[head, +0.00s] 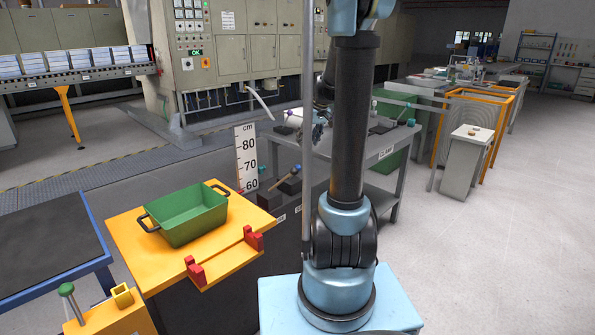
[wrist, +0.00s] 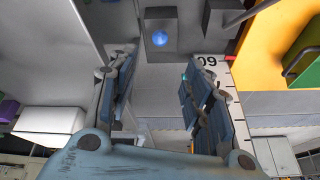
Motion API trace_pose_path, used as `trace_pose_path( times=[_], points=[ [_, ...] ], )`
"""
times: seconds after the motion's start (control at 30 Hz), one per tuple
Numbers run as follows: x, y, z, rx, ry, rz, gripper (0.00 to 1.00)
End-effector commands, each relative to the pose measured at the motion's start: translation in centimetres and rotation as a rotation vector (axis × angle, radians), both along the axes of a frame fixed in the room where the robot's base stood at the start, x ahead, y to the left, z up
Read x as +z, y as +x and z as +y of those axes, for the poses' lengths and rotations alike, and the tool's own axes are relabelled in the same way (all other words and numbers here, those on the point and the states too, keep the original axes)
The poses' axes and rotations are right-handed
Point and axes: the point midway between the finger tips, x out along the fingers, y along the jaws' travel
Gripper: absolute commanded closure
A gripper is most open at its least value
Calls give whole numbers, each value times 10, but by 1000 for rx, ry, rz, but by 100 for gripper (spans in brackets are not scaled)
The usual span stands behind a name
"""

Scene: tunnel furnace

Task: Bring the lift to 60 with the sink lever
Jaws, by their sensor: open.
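The lift is a yellow platform (head: 130,232) at the left, bearing a green tray with black handles. Its edge also shows in the wrist view (wrist: 262,60). The cm scale (head: 246,157) stands behind it, reading 60, 70 and 80; a small red mark lies near 60. A lever with a blue knob (head: 295,170) is on a low dark block beside the scale; a blue knob (wrist: 159,39) shows ahead of my fingers in the wrist view. No label reads as sink. My gripper (wrist: 158,80) is open and empty, apart from the knob; in the head view my arm partly hides it.
A grey table (head: 390,150) marked CLAMP carries other levers close to my gripper. Red brackets (head: 196,272) stand on the platform's front edge. A green-knobbed lever (head: 68,291) stands at lower left. Open floor lies at the right.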

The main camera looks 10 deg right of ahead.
Motion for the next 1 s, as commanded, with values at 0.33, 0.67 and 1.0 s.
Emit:
trace_pose_path(
  times=[0.33,0.67,1.0],
  points=[
    [-32,13,7,3,-1,-1,54],
    [-74,28,15,2,-1,0,54],
    [-114,42,24,2,0,0,54]
  ],
)
